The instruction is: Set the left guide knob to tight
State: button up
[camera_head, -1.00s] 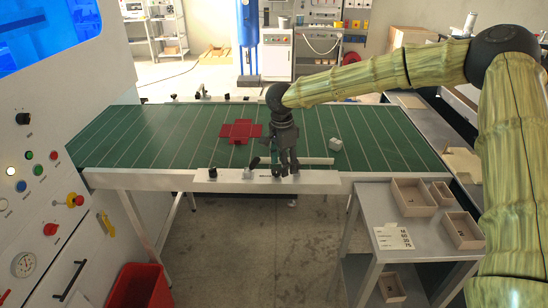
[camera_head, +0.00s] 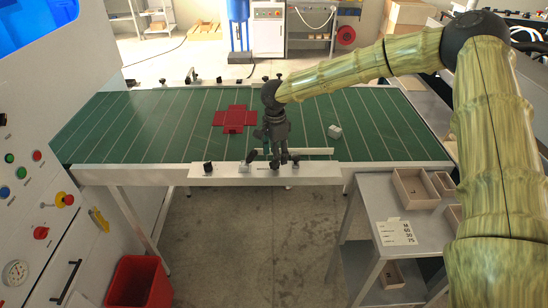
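My gripper (camera_head: 280,161) points down at the white front rail (camera_head: 230,174) of the green conveyor table. Its fingertips are small and dark there, so whether they are open or shut on something cannot be told. Small black knobs stand along this rail: one (camera_head: 208,167) at its left end, and a tilted dark lever-like piece (camera_head: 251,155) just left of my gripper. Other dark parts near my fingertips blend with them. The frames do not make clear which one is the left guide knob or how it is set. A pale guide bar (camera_head: 312,152) lies just behind the rail on the right.
A red unfolded box blank (camera_head: 235,119) and a small white block (camera_head: 335,131) lie on the green table (camera_head: 160,125). A grey side table (camera_head: 365,192) with open boxes and a number card (camera_head: 395,232) stands right. A control panel and red bin (camera_head: 139,283) are left.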

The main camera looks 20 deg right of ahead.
jog(key=shift+s+f+p, duration=0.1)
jog(key=shift+f+p, duration=0.25)
jog(key=shift+f, duration=1.2)
jog(key=shift+c, duration=0.3)
jog(key=shift+a, duration=0.1)
jog(key=c, duration=1)
